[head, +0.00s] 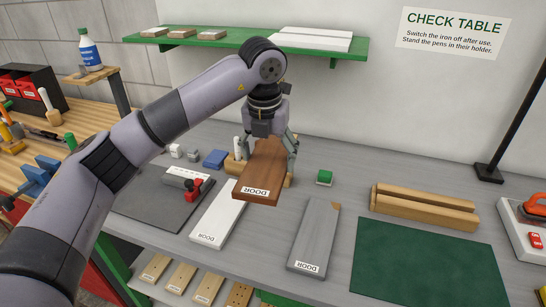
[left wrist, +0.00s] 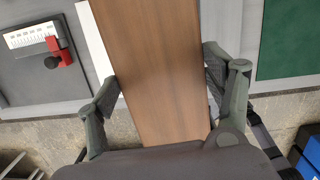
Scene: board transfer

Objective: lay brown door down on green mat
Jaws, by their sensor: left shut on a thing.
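The brown door (head: 262,172) is a wood-coloured board with a DOOR label at its near end. My left gripper (head: 268,139) is shut on it and holds it above the grey table. In the left wrist view the brown door (left wrist: 158,70) runs between the two fingers of my left gripper (left wrist: 163,88). The green mat (head: 428,264) lies flat and bare at the front right of the table; part of it also shows in the left wrist view (left wrist: 285,40). My right gripper is in neither view.
A white door (head: 217,212) and a grey door (head: 314,238) lie on the table. A slotted wooden block (head: 424,207) stands behind the mat. A green shelf (head: 250,44) hangs above.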

